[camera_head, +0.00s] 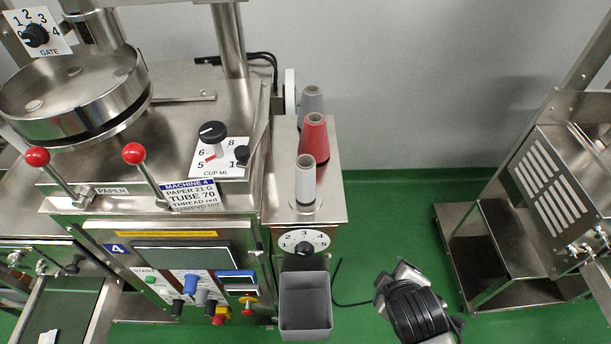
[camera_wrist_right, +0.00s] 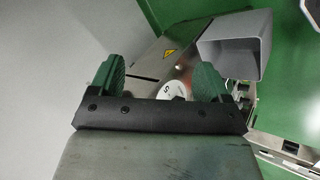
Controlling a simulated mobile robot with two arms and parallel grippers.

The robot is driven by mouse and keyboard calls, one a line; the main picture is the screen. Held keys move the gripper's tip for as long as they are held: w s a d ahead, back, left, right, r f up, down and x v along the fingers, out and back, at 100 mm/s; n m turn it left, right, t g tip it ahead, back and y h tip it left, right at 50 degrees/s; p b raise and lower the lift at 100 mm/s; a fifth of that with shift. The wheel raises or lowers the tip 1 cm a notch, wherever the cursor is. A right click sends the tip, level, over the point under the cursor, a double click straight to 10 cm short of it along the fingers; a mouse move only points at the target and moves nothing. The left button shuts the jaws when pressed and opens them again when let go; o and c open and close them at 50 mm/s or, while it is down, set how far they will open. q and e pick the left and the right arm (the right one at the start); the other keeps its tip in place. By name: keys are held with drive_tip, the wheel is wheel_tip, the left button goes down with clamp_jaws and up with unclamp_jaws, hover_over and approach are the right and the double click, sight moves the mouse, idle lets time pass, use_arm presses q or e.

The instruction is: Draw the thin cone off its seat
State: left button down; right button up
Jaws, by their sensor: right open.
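Three thread cones stand in a row on the steel shelf (camera_head: 330,207) at the right side of the machine. The front cone, pale and thin (camera_head: 305,183), stands upright. Behind it are a fat red cone (camera_head: 314,138) and a grey cone (camera_head: 311,101), partly hidden. My right gripper (camera_head: 383,286) is low over the green floor, to the right of and below the cones in the picture. In the right wrist view its green fingers (camera_wrist_right: 156,80) are spread and empty, facing the steel panel with the dial. No cone shows in that view. My left gripper is out of view.
A grey bin (camera_head: 306,307) hangs below the numbered dial (camera_head: 304,242); it also shows in the wrist view (camera_wrist_right: 238,48). Red-knobbed levers (camera_head: 134,154) stand left of the cones. A steel frame (camera_head: 480,231) stands at right.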

drive_tip(key=w+a+r+n+t, duration=0.3)
drive_tip(key=w+r+n, duration=0.1)
drive_tip(key=n, duration=0.2)
drive_tip(key=n+t+y, duration=0.4)
drive_tip(key=n+t, duration=0.3)
drive_tip(key=n, duration=1.4)
approach(308, 175)
drive_tip(key=w, duration=0.4)
drive_tip(key=w+a+p, duration=0.1)
drive_tip(key=w, duration=0.2)
drive_tip(key=shift+w+f, duration=0.15)
drive_tip(key=shift+f, duration=0.1)
drive_tip(key=shift+w+a+r+p, duration=0.1)
drive_tip(key=shift+w+p, duration=0.2)
drive_tip(key=shift+p, duration=0.05)
drive_tip(key=w, duration=0.2)
drive_tip(key=w+p, duration=0.1)
drive_tip(key=shift+w+a+r, duration=0.2)
drive_tip(key=shift+w+a, duration=0.05)
drive_tip(key=shift+a, duration=0.1)
drive_tip(key=shift+w+a+f, duration=0.1)
drive_tip(key=shift+w+f, duration=0.05)
drive_tip(key=shift+w, duration=0.35)
drive_tip(key=shift+s, duration=0.15)
drive_tip(key=shift+c, duration=1)
drive_tip(key=c, duration=0.8)
